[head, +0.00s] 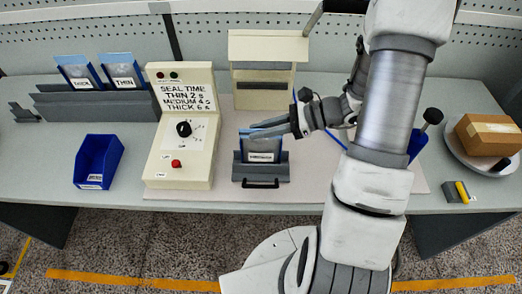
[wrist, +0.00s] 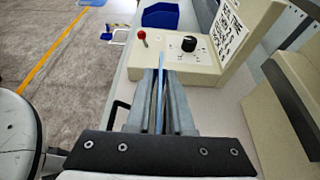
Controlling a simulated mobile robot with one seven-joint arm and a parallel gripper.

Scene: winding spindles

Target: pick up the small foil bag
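A small foil bag (head: 262,147) with blue edges and a white label stands upright in a dark grey holder (head: 262,172) at the middle of the bench. The label seems to read MEDIUM. My gripper (head: 264,128) is at the bag's top edge, with its fingers on either side of it. In the wrist view the bag shows edge-on as a thin blue strip (wrist: 161,80) between the fingers (wrist: 162,98). Narrow gaps seem to remain beside it, so the gripper looks open around the bag. The bag's lower part is hidden in the holder.
A cream control box (head: 183,150) with a knob and red button stands left of the holder. Further left are a blue bin (head: 99,162) and a rack (head: 95,104) with THICK and THIN bags. A cream housing (head: 262,95) stands behind; a cardboard box (head: 488,135) is at right.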

